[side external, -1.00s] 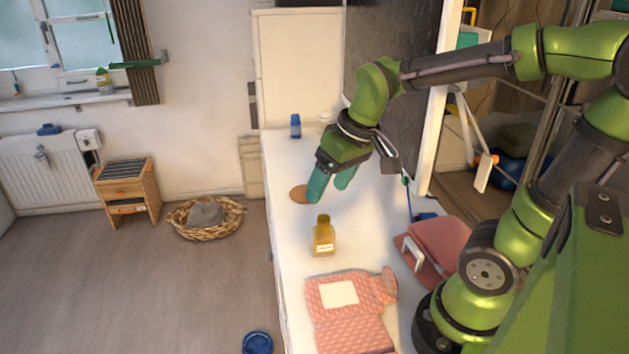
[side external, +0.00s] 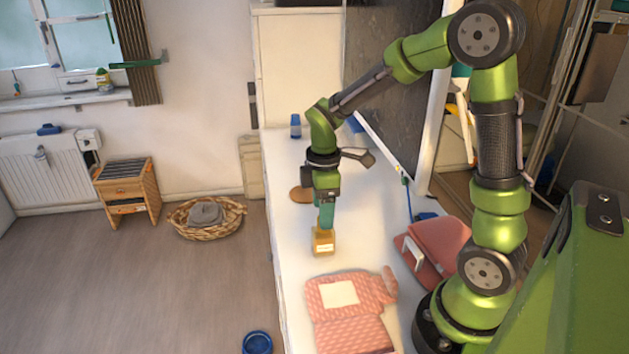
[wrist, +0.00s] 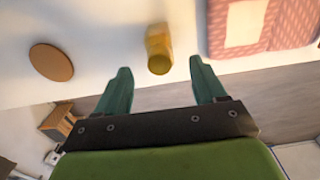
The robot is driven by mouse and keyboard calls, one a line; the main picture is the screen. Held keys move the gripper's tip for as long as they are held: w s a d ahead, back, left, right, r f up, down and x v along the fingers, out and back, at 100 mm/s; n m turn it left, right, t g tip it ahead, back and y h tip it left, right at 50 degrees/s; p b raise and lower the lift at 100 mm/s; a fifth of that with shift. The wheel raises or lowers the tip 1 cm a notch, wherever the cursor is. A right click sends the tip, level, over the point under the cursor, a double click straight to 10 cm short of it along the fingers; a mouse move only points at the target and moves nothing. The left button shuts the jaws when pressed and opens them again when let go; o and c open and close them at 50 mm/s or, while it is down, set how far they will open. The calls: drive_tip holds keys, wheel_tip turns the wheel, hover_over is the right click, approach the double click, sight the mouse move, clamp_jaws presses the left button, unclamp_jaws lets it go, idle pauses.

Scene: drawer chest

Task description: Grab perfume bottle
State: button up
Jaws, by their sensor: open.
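The perfume bottle (side external: 324,246) is yellow-amber with a pale label and stands upright on the white surface. In the side view my gripper (side external: 325,222) points down right over it, and its teal fingers hide the bottle's top. In the wrist view the bottle (wrist: 159,48) shows its round cap, ahead of the gap between the fingertips. My gripper (wrist: 160,72) is open there, with one finger on each side and nothing between them. I cannot tell from the side view whether the fingers touch the bottle.
A pink patterned cloth item (side external: 350,320) lies close in front of the bottle. A round brown disc (side external: 301,195) lies behind it. A pink bag-like item (side external: 437,248) is to the right. A blue bottle (side external: 295,126) stands at the far end. The surface's left edge is near.

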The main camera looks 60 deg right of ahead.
sight(323, 235)
wheel_tip(323, 235, down, 8)
drive_tip(key=shift+s+d+f, duration=0.1)
drive_tip(key=shift+f, duration=0.15)
drive_tip(key=c, duration=1.2)
